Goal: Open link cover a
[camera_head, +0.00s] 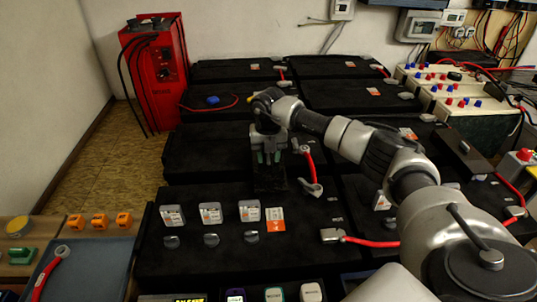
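My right gripper (268,157) points down over the middle of the black battery bank. Its fingertips are at the top of a dark block (270,181), which may be link cover a; no label on it can be read. I cannot tell whether the fingers grip it or only touch it. A red link with grey ends (309,168) lies just right of the block. A similar long black cover (464,152) sits at the right, partly beyond my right arm. My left gripper is not in view.
Several white labelled caps (210,213) stand on the front battery. A red charger (155,72) stands back left. Another red link (365,241) lies front right. A bench (95,270) with a loose red link is at the left. My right arm hides part of the right-hand batteries.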

